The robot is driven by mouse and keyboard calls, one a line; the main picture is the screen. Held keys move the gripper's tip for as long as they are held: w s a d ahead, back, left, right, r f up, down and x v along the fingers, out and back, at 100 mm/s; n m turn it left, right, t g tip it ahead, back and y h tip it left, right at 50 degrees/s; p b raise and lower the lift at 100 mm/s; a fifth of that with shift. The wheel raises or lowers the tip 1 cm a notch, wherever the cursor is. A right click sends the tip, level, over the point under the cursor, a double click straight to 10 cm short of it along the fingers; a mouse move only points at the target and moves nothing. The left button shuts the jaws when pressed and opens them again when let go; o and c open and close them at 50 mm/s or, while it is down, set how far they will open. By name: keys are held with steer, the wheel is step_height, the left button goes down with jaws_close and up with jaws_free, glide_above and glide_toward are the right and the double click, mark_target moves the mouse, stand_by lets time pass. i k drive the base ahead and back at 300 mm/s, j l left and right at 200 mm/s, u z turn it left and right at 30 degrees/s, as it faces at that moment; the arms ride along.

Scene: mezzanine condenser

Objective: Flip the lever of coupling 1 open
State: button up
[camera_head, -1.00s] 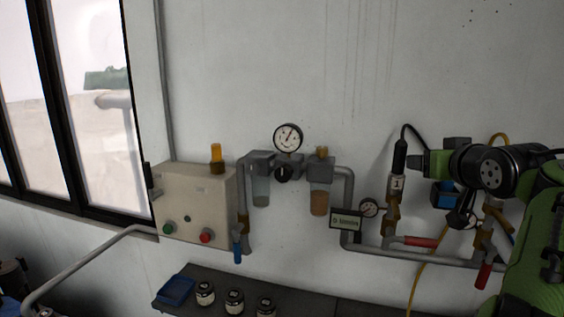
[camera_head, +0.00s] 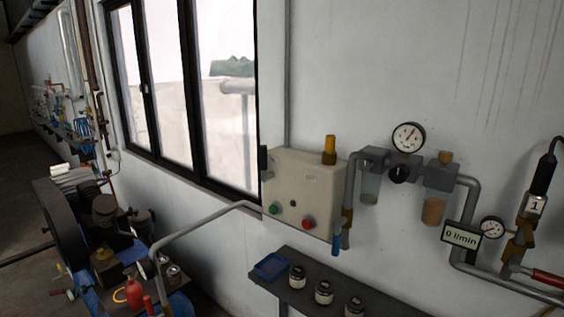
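Coupling 1 (camera_head: 533,205) is near the right edge of the head view, a small fitting with a tag that looks like a 1. A black plug (camera_head: 544,172) with a dark cable sits in its top. Brass fittings (camera_head: 520,242) lie below it. A red lever (camera_head: 550,278) extends rightward from the lower fitting, close to the pipe, and is partly cut off by the frame's edge. My gripper is out of view.
A gauge (camera_head: 492,227) and a 0 l/min display (camera_head: 461,236) are left of the coupling. A dark shelf (camera_head: 290,255) with jars is below. A compressor (camera_head: 110,225) stands at left.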

mark_target(513, 266)
steer(key=z, duration=1.55)
